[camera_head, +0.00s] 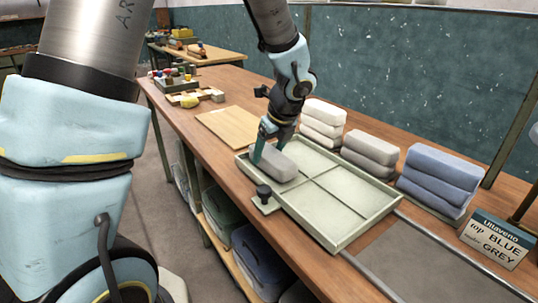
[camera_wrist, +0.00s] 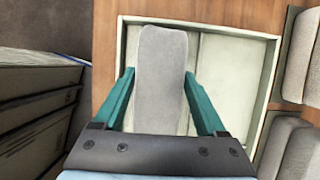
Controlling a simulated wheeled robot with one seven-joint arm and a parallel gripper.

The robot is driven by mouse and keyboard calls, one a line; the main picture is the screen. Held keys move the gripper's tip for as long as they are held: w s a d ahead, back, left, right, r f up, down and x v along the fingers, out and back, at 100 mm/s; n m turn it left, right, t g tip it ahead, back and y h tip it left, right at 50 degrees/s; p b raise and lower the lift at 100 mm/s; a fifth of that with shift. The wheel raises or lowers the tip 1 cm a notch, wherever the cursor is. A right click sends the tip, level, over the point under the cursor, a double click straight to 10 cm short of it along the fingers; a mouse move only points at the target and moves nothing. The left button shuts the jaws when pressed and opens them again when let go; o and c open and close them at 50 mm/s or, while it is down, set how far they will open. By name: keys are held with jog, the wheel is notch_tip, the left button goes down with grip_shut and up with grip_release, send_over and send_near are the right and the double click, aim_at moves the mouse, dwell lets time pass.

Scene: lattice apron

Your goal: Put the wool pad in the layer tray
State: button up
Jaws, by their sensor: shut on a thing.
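The layer tray (camera_head: 350,238) is a shallow pale-green tray on the wooden bench, with thin dividers crossing its floor; its rim also shows in the wrist view (camera_wrist: 232,30). My gripper (camera_head: 266,148) is over the tray's left part, pointing down. In the wrist view my gripper (camera_wrist: 158,75) has its teal fingers on both sides of a grey wool pad (camera_wrist: 163,60) and is shut on it. This pad (camera_head: 277,165) lies lengthwise within the left compartment's outline. I cannot tell whether it touches the tray floor.
Stacks of white pads (camera_head: 322,118), grey pads (camera_head: 370,152) and blue pads (camera_head: 440,178) stand along the tray's back side. A sign (camera_head: 497,240) reads top BLUE, under GREY. A black knob (camera_head: 264,191) stands by the tray's front edge. A wooden board (camera_head: 228,124) lies left.

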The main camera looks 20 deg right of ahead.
jog(key=shift+f, duration=0.4)
jog(key=shift+f, duration=0.2)
jog(key=o, duration=1.3)
jog(key=shift+r, duration=0.1)
